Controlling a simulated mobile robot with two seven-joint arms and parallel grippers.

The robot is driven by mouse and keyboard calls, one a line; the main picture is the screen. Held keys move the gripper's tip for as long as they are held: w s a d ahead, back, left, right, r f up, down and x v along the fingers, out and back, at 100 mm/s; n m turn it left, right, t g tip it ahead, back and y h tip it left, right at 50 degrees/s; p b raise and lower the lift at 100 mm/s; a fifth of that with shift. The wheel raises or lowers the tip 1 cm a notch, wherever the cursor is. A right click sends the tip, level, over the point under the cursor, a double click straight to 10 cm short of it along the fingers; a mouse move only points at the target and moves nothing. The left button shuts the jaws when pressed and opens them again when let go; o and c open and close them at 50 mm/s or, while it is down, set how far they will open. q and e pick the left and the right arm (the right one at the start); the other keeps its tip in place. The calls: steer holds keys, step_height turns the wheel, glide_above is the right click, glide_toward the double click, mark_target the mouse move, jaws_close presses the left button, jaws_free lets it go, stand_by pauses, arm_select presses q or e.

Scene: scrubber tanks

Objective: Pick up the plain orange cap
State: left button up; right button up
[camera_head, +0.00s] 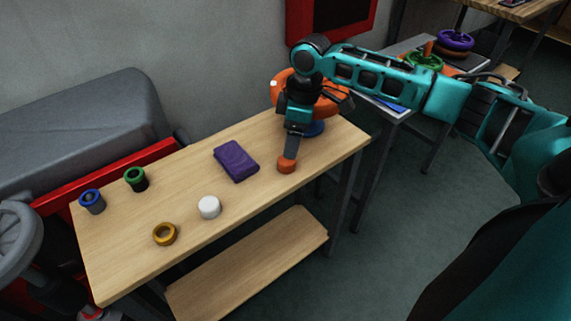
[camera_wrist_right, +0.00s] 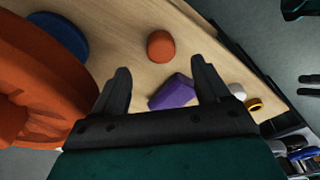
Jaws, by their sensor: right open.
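The plain orange cap (camera_head: 286,166) stands on the wooden table near its front right edge. It also shows in the right wrist view (camera_wrist_right: 161,46), upright on the wood and apart from other things. My right gripper (camera_head: 290,153) points down at the cap, and its fingers partly cover the cap's top in the head view. In the wrist view the right gripper (camera_wrist_right: 162,78) is open, with nothing held and the cap lined up beyond the gap between its fingertips. Whether the fingers touch the cap is unclear. My left gripper does not show.
A large orange round object (camera_head: 335,106) with a blue base (camera_head: 314,129) stands behind my right gripper. A purple block (camera_head: 236,160) lies left of the cap. A white cap (camera_head: 209,207), yellow ring (camera_head: 165,234), green cap (camera_head: 136,179) and blue cap (camera_head: 92,201) stand farther left.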

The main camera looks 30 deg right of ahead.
mark_target(287, 164)
steer(key=f, duration=0.2)
steer(key=f+b, duration=0.1)
steer(key=f, duration=0.1)
steer(key=a+f, duration=0.1)
steer(key=f, duration=0.2)
steer(key=shift+w, duration=0.3)
steer(key=shift+r, duration=0.1)
steer(key=c, duration=1.1)
